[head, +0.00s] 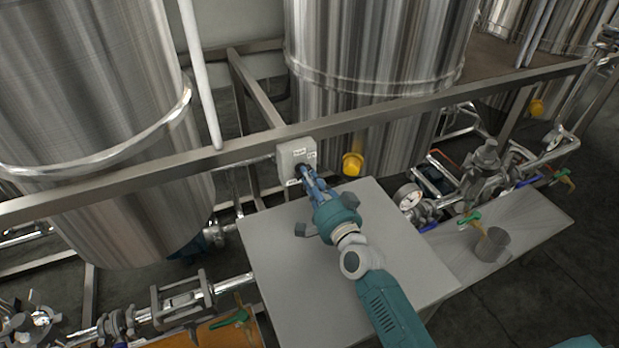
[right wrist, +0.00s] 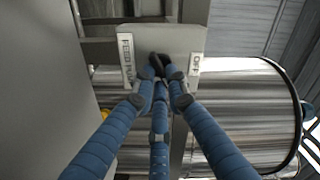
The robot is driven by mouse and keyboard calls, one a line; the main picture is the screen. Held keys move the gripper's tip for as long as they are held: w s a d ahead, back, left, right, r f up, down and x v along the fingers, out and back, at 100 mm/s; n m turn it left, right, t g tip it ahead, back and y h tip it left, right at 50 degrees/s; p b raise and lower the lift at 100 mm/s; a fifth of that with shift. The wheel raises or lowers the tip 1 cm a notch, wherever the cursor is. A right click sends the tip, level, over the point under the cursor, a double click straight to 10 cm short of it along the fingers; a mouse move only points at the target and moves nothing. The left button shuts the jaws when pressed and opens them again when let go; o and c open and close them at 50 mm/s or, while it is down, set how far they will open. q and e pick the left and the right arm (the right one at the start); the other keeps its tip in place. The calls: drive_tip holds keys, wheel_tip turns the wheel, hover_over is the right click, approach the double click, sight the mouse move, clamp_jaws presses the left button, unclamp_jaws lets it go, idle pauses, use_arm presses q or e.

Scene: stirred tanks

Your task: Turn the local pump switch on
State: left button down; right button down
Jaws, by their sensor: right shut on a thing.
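The local pump switch is a small pale grey box (head: 289,157) on the metal frame rail in the head view. In the right wrist view its face (right wrist: 150,38) fills the upper middle, with a label starting "FEED" on the left and "OFF" on the right. A dark knob (right wrist: 158,62) sits on its face between the labels, partly hidden by my fingers. My right gripper (head: 307,173) reaches up to the box, and its blue fingers (right wrist: 158,80) are closed around the knob. The knob's exact angle is hard to tell. My left gripper is not in view.
A flat grey panel (head: 270,240) lies under my right arm. Large steel tanks (head: 370,60) stand behind the rail (head: 420,105). A yellow knob (head: 352,164) is right of the box. A pressure gauge (head: 407,196), pipes and green-handled valves are further right.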

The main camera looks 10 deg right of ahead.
drive_tip(key=c, duration=1.7)
unclamp_jaws()
drive_tip(key=shift+c, duration=0.2)
drive_tip(key=shift+s+d+f, duration=0.1)
drive_tip(key=shift+s, duration=0.25)
drive_tip(key=s, duration=0.3)
drive_tip(key=s+d, duration=0.1)
drive_tip(key=s, duration=0.3)
drive_tip(key=s+d, duration=0.1)
drive_tip(key=s, duration=0.3)
drive_tip(key=shift+s+d, duration=0.1)
